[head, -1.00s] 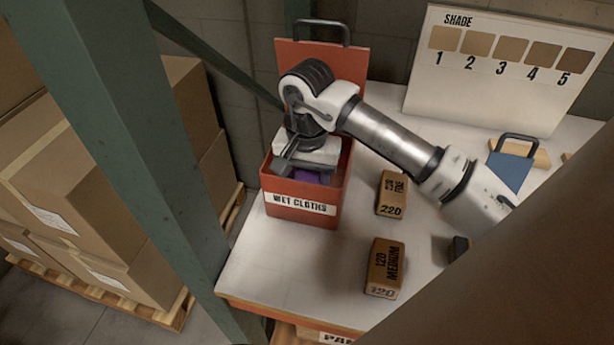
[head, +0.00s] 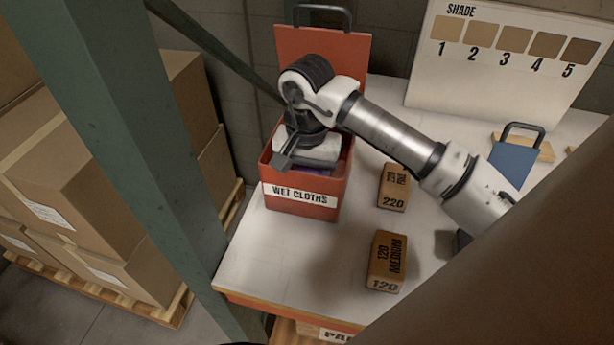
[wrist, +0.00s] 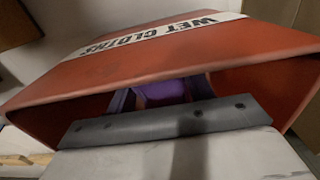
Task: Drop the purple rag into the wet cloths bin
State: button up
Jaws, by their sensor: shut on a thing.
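The red wet cloths bin (head: 300,208) stands at the left end of the table with its lid (head: 345,62) up at the back. My gripper (head: 308,168) points down into the bin's open top, its fingers mostly hidden by the front wall. It is shut on the purple rag (head: 322,170), of which only a sliver shows in the head view. In the wrist view the rag (wrist: 165,92) shows between the fingers, inside the bin's walls (wrist: 180,58). I cannot tell whether the rag touches the bin floor.
Two sanding blocks, marked 220 (head: 394,187) and 120 (head: 386,262), lie right of the bin. A shade board (head: 500,85) and a blue handled thing (head: 513,160) are further right. A green post (head: 150,180) stands close on the left.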

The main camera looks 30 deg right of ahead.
jog(key=o, duration=1)
jog(key=shift+r, duration=0.1)
jog(key=r+p, duration=0.1)
jog(key=p, duration=0.1)
jog(key=shift+r+p, duration=0.35)
jog(key=shift+r, duration=0.05)
notch_tip(320, 180, up, 11)
jog(key=b, duration=0.3)
jog(key=shift+r, duration=0.15)
jog(key=shift+s, duration=0.1)
